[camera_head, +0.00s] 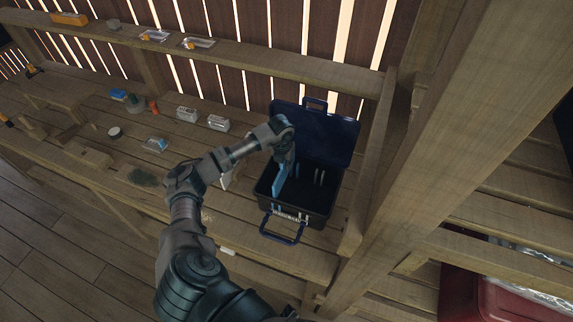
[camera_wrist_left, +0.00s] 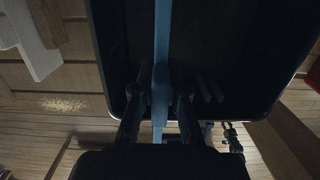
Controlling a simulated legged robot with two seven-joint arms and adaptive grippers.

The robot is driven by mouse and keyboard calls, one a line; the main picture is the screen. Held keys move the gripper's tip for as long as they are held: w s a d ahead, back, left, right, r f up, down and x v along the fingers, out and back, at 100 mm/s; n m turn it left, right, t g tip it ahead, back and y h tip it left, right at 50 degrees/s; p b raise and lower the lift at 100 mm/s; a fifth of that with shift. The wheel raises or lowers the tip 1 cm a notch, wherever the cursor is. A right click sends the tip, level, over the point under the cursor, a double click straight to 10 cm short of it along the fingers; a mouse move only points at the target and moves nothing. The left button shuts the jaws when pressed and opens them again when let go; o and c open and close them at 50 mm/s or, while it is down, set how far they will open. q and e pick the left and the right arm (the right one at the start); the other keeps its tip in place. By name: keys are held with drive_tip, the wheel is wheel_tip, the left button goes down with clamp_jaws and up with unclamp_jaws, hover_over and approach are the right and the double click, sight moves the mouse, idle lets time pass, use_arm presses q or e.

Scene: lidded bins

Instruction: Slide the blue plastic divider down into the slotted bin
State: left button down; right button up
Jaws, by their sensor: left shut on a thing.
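The blue divider (camera_head: 280,180) is a flat, light blue panel held upright at the left part of the bin's opening. My left gripper (camera_head: 285,160) is shut on it from above. In the left wrist view the divider (camera_wrist_left: 162,50) runs edge-on between the two fingers of my left gripper (camera_wrist_left: 160,105). The slotted bin (camera_head: 322,207) is a black box with its lid (camera_head: 325,135) open toward the back wall. Pale slot ribs (camera_head: 319,176) show on its inner far wall. I cannot tell whether the divider's lower edge is in a slot. My right gripper is not in view.
A wooden post (camera_head: 372,170) stands close to the right of the bin. A shelf (camera_head: 240,57) runs behind, above the bench. Small boxes (camera_head: 218,123) and other parts lie on the bench to the left. A dark blue handle (camera_head: 282,232) sticks out at the bin's front.

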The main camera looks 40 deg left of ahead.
use_arm(q)
drive_tip(key=shift+a, duration=0.1)
drive_tip(key=shift+d+r, duration=0.1)
drive_tip(key=shift+d, duration=0.45)
drive_tip(key=shift+a, duration=0.15)
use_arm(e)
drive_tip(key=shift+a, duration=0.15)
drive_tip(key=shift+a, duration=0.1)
use_arm(q)
drive_tip(key=shift+d, duration=0.4)
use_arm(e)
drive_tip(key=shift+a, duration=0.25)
use_arm(q)
drive_tip(key=shift+a, duration=0.1)
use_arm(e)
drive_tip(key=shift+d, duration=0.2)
